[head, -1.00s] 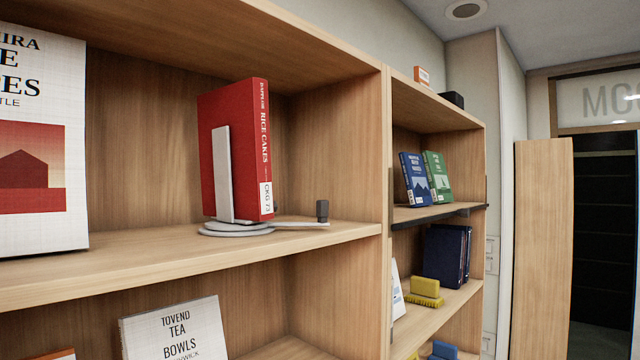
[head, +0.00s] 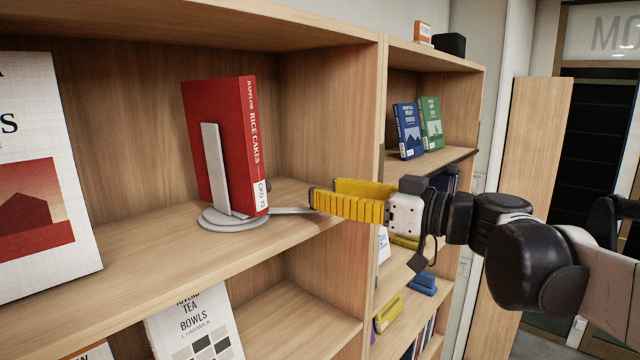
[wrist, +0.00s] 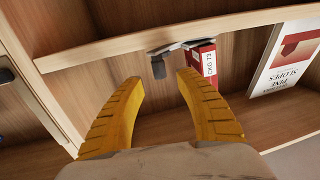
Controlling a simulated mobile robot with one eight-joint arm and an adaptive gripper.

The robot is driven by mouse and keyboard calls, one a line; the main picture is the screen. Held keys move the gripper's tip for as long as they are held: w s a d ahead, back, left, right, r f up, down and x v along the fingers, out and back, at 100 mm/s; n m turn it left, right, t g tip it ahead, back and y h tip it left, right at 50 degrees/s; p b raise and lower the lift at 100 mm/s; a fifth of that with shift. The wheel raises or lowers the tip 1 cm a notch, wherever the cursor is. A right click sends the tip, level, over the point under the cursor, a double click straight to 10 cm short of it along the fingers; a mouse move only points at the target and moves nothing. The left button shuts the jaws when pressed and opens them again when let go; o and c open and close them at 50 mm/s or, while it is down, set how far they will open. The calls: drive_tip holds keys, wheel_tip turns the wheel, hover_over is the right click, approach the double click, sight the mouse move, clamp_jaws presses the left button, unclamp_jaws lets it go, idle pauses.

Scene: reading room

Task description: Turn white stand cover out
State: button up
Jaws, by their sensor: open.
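The white stand (head: 222,190) sits on the upper shelf, with a round base and an upright plate. It bears a red book (head: 235,130), spine turned towards the right front and its cover partly behind the plate. A thin lever (head: 292,210) runs right from the base to my gripper (head: 325,191), whose yellow fingers are open over the shelf edge. In the head view the lever's end is hidden by the fingers. In the wrist view its dark knob (wrist: 158,69) appears between the open fingertips, near their ends; contact cannot be told. The book (wrist: 205,62) is beyond the right finger.
A large white book (head: 40,170) stands left on the same shelf. The divider panel (head: 378,130) is right of the stand, close to my gripper. A tea bowls book (head: 200,325) is on the shelf below. Blue (head: 407,130) and green (head: 431,122) books stand in the right bay.

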drive_tip(key=shift+x, duration=1.75)
drive_tip(key=shift+c, duration=0.2)
clamp_jaws()
